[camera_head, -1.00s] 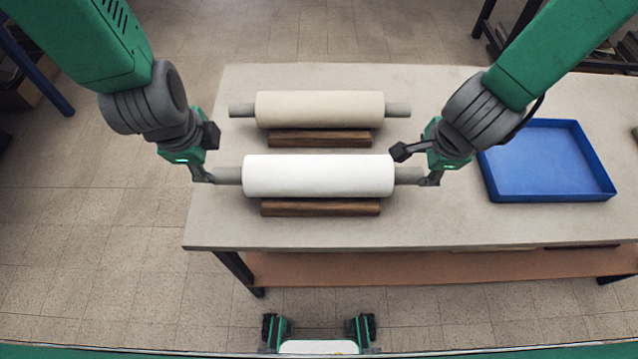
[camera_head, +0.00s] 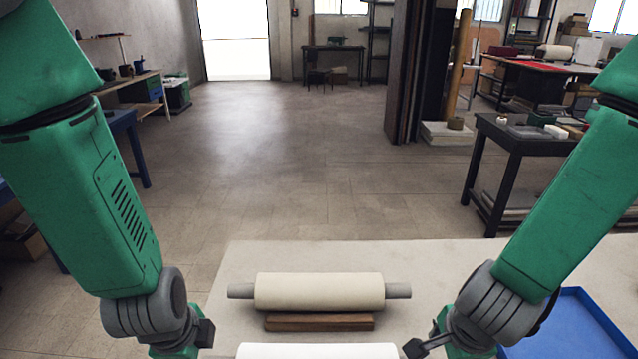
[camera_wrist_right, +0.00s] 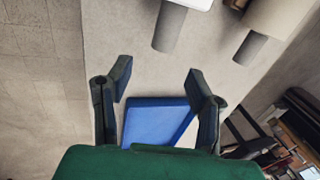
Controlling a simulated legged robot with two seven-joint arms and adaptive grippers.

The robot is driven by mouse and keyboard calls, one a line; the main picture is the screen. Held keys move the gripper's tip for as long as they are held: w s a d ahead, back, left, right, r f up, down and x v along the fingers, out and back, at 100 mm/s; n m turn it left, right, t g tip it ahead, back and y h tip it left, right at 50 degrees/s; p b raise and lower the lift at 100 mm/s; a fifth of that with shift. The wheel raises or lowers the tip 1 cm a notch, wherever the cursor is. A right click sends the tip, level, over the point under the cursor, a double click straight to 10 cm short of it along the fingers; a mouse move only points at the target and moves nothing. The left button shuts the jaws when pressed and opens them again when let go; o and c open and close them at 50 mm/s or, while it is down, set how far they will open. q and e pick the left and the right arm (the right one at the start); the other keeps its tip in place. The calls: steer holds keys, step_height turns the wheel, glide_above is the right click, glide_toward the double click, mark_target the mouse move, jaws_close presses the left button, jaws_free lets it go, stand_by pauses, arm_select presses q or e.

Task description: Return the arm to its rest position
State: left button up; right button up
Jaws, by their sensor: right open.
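The white roll (camera_head: 318,350) is cut off by the bottom edge of the head view. The cream roll (camera_head: 318,291) lies behind it over a wooden block (camera_head: 320,322). My right gripper (camera_wrist_right: 158,75) is open and empty in the right wrist view. Its fingers are spread, and the grey core end of the white roll (camera_wrist_right: 169,30) lies beyond them, apart from them. In the head view only one finger of my right gripper shows. My left gripper (camera_head: 195,340) is at the bottom left, its upper finger spread; its lower finger is outside the view.
The rolls lie on a pale table (camera_head: 240,270). A blue tray (camera_head: 565,330) is on its right side, and it also shows in the right wrist view (camera_wrist_right: 155,120). Open floor (camera_head: 280,160) stretches behind the table. A dark side table (camera_head: 515,150) stands at the right.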

arm_select(q)
steer(key=s+a+f+n+g, duration=0.2)
steer(key=s+a+f+n, duration=0.3)
steer(key=s+f+n, duration=0.5)
steer(key=s+a+f+n+g, duration=0.1)
steer(key=s+a+f+n, duration=0.6)
steer(key=s, duration=0.6)
arm_select(e)
steer(key=s+d+f+n+g, duration=0.2)
steer(key=s+d+f+n, duration=0.2)
steer(key=s+f+n, duration=0.6)
steer(key=s+d+f+n+g, duration=0.1)
steer(key=s+d+f+n, duration=0.5)
steer(key=s, duration=0.7)
arm_select(q)
steer(key=w+d+f+b, duration=0.3)
steer(key=f+b, duration=0.3)
steer(key=b, duration=0.2)
steer(key=shift+w+d+f, duration=0.15)
steer(key=shift+d, duration=0.05)
arm_select(e)
steer(key=w+a+f+n, duration=0.2)
steer(key=w+f, duration=0.1)
steer(key=f, duration=0.4)
steer(key=shift+w+a, duration=0.15)
steer(key=shift+f, duration=0.1)
